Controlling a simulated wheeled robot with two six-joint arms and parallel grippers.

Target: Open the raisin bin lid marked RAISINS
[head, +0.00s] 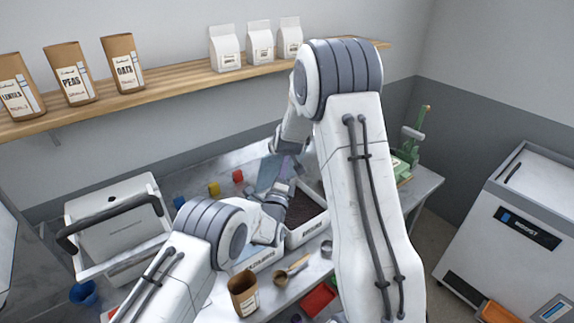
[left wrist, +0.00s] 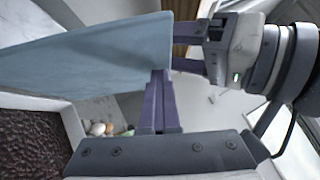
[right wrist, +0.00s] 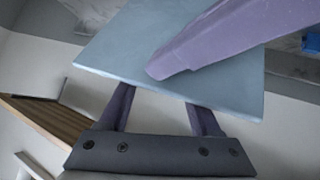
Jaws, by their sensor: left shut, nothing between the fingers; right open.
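The raisin bin (head: 308,231) is a white box with dark contents, and its front label is too small to read. In the left wrist view its dark contents (left wrist: 28,140) show at lower left. A blue-grey lid (head: 268,172) stands raised and tilted at the bin's back; it also shows in the left wrist view (left wrist: 90,58) and the right wrist view (right wrist: 150,50). My left gripper (left wrist: 158,75) is shut and empty, its fingertips beside the lid's edge. My right gripper (right wrist: 160,92) is open at the lid's lower edge in its view, its fingertips partly hidden by the lid.
Another white labelled bin (head: 262,262) stands to the left of the raisin bin. A wooden shelf (head: 180,82) with bags runs above. Both arms crowd the middle.

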